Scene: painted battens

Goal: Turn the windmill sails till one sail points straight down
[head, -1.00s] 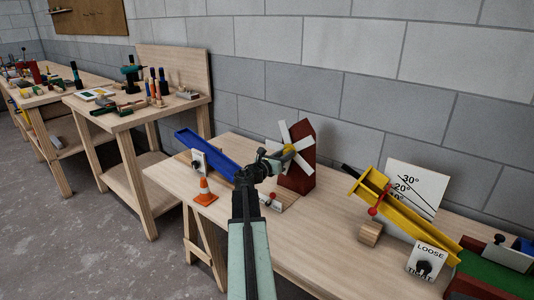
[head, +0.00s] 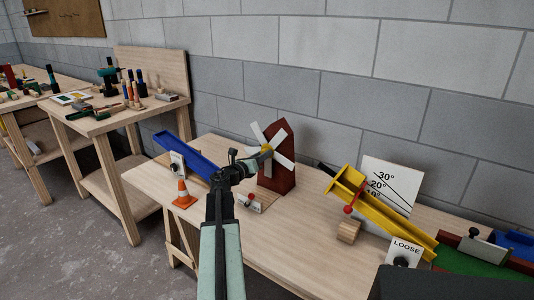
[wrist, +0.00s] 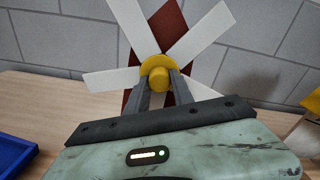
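The windmill has a dark red tower (head: 280,180) with several white sails (head: 278,137) around a yellow hub (head: 266,149). It stands on the near bench, towards the wall. The sails slant in an X in the head view, and the lower-left one is largely hidden by my arm. In the wrist view, the yellow hub (wrist: 160,75) is at the centre, with white sails (wrist: 203,33) spreading from it. My gripper (wrist: 160,84) is at the hub, one dark finger on each side of its round knob. The fingers are parted; I cannot tell whether they touch it.
A blue trough (head: 187,152) and an orange cone (head: 183,196) are left of my arm. A small block with a red knob (head: 250,198) sits in front of the windmill. A yellow chute (head: 385,215) and wooden block (head: 348,231) are to the right.

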